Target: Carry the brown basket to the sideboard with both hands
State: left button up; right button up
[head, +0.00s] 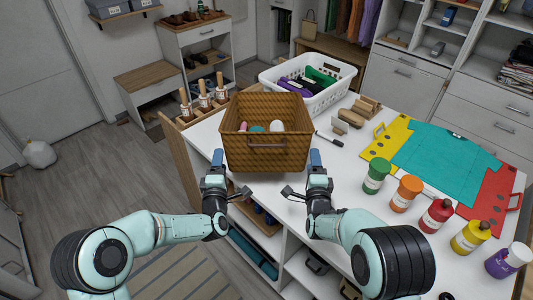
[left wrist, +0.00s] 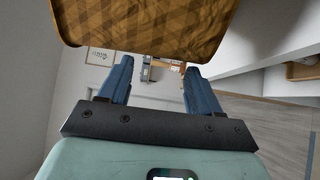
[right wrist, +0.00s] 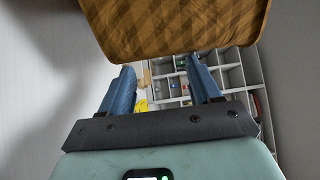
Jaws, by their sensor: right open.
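The brown basket (head: 265,108) sits upright on the white counter (head: 337,205), with several small items inside and a metal handle on its near face. My left gripper (head: 217,160) is by its near left corner, and my right gripper (head: 315,160) is by its near right corner. Both are open, with nothing between the fingers. The basket's brown side fills the top of the left wrist view (left wrist: 150,25) and the right wrist view (right wrist: 175,25), just beyond the fingers. I cannot tell whether the fingers touch it. I cannot tell which furniture is the sideboard.
A white basket (head: 345,85) with colourful items stands behind it. Brushes (head: 354,112) lie to the right, near a teal and yellow apron (head: 430,150) and several paint bottles (head: 437,213). A white cabinet (head: 205,32) stands at the back left. Open floor (head: 85,165) lies left.

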pick_arm(q)
jog(key=shift+s+d+r+h, duration=0.1)
jog(key=shift+d+h, duration=0.3)
jog(key=shift+h, duration=0.1)
jog(key=o, duration=0.3)
jog(key=shift+a, duration=0.45)
jog(key=shift+o, duration=0.8)
jog(key=shift+a+r, duration=0.1)
jog(key=shift+a, duration=0.4)
pick_arm(e)
jog(key=shift+s+d+r+y, duration=0.2)
jog(key=shift+d+y, duration=0.1)
jog(key=shift+d, duration=0.2)
jog(key=o, duration=0.5)
jog(key=shift+w, duration=0.1)
jog(key=shift+c, duration=0.2)
pick_arm(q)
jog(key=shift+a, duration=0.2)
pick_arm(e)
jog(key=shift+d, duration=0.1)
pick_arm(q)
jog(key=shift+s, duration=0.15)
